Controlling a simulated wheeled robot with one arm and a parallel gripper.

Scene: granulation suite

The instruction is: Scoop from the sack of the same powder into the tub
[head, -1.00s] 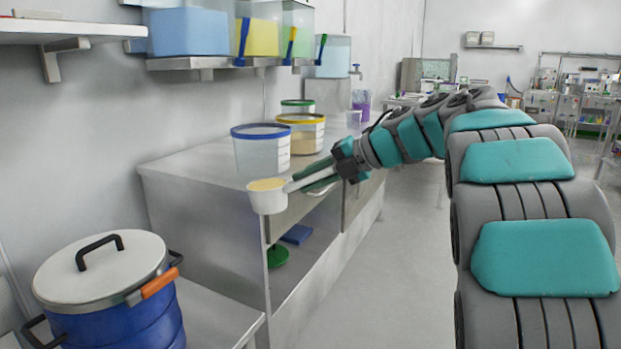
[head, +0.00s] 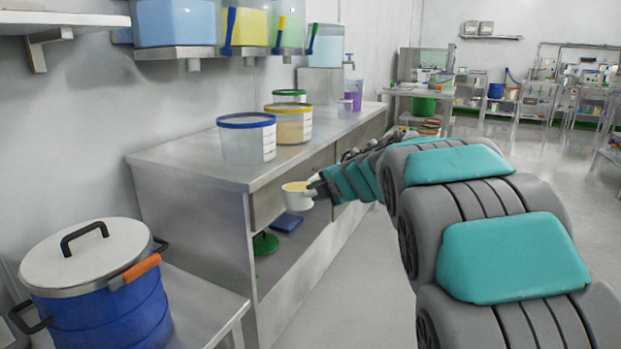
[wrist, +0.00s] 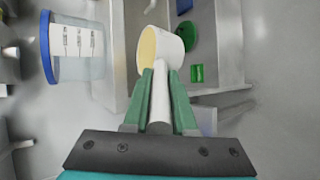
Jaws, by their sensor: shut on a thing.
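My gripper (wrist: 160,95) is shut on the handle of a white scoop (wrist: 171,48). The scoop holds pale yellow powder. In the head view the scoop (head: 298,195) is beside the front edge of the steel bench, below its top, with my gripper mostly hidden behind my arm. On the bench stand a blue-rimmed clear tub (head: 247,142), a yellow-rimmed tub (head: 292,125) with yellowish contents and a green-rimmed tub (head: 289,95) behind. The blue-rimmed tub (wrist: 78,52) looks empty and also shows in the wrist view, left of the scoop. No sack can be made out.
A lidded blue drum (head: 98,290) stands on a low table at lower left. Bins with coloured scoops hang on the wall shelf (head: 190,52) above the bench. Green (head: 265,243) and blue (head: 287,222) items lie on the bench's lower shelf.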

